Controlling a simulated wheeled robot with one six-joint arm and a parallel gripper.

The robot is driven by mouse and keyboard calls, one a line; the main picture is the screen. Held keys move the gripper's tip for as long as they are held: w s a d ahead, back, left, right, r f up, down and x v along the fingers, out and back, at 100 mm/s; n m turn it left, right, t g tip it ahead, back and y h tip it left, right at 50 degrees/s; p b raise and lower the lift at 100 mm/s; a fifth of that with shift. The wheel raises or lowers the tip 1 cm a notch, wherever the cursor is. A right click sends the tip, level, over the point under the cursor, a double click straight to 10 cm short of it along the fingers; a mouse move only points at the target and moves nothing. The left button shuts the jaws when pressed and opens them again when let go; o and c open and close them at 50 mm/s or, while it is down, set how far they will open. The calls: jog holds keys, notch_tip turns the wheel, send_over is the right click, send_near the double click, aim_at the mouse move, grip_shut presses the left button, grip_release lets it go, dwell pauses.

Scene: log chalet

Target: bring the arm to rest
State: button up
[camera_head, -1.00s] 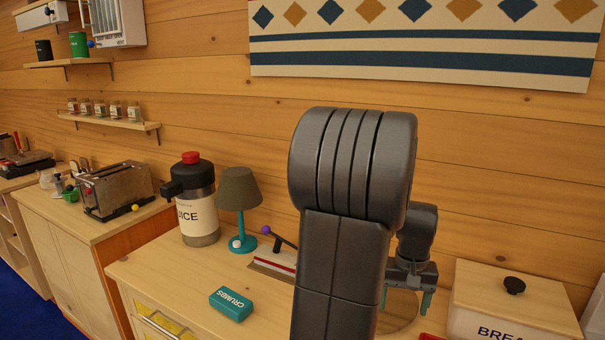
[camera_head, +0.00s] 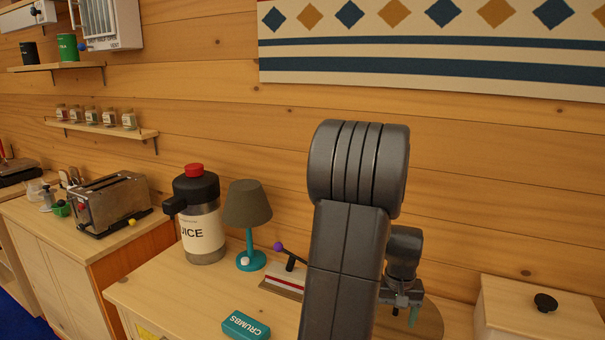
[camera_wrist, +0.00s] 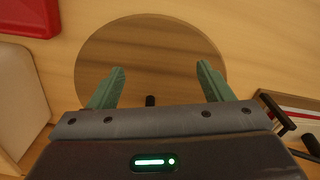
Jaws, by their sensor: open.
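My arm rises in the middle of the head view and partly hides my gripper (camera_head: 402,306), which points down over the counter behind it. In the wrist view my gripper (camera_wrist: 162,80) shows two green fingers spread apart with nothing between them. Below the fingers is a round brown wooden board (camera_wrist: 150,50) on the counter. Its edge also shows beside my arm in the head view (camera_head: 428,322). I cannot tell the exact height of the fingertips above it.
A teal crumbs box (camera_head: 246,326), a lamp (camera_head: 247,205), a juice dispenser (camera_head: 203,232) and a purple-knobbed lever device (camera_head: 284,281) stand left of my arm. A lidded bin (camera_head: 540,312) stands right. A toaster (camera_head: 108,202) is farther left. The log wall (camera_head: 450,180) is behind.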

aim_at(389, 338)
jog(key=shift+f, duration=2.05)
